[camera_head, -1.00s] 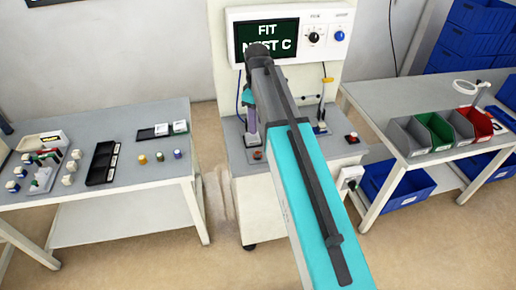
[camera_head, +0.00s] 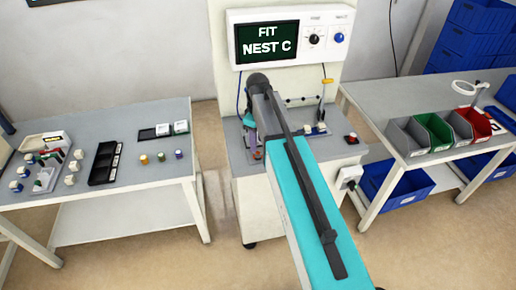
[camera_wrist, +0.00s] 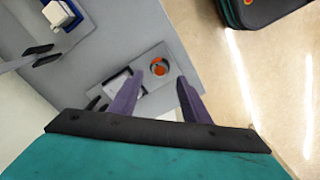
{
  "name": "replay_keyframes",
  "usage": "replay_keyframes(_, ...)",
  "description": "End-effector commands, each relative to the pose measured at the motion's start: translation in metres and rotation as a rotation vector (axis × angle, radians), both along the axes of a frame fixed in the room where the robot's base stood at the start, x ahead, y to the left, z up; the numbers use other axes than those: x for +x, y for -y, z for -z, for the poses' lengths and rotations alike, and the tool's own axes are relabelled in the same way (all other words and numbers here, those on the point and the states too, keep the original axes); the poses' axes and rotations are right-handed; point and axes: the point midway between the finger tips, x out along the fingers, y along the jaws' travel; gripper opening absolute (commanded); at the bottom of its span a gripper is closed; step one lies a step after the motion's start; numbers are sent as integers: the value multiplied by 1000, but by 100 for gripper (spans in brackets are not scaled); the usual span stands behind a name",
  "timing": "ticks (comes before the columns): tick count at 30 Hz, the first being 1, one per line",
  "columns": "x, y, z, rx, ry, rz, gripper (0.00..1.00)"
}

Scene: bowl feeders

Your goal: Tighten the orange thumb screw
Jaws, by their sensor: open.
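The orange thumb screw (camera_wrist: 159,70) shows in the wrist view as a small orange shape within a dark round spot on a light grey plate (camera_wrist: 172,62). My gripper (camera_wrist: 159,78) is open, with its purple fingers pointing toward the plate and one to either side of the screw in the picture. I cannot tell how far above it they are. Nothing shows between the fingertips as held.
The workstation panel (camera_head: 290,36) reads "FIT NEST C". A red button (camera_head: 351,137) is at the bench's right. A side table (camera_head: 140,120) with small parts stands left; a table with grey, green and red bins (camera_head: 438,130) stands right.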

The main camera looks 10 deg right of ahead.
Motion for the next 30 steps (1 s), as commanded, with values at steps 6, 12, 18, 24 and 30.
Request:
replay_keyframes(6,-1,0,22,1,-2,1,43)
replay_keyframes(12,0,1,39,0,-1,1,43)
replay_keyframes(18,0,1,47,0,0,1,43)
replay_keyframes(24,0,2,48,0,0,3,43)
replay_keyframes(30,0,2,48,0,0,2,30)
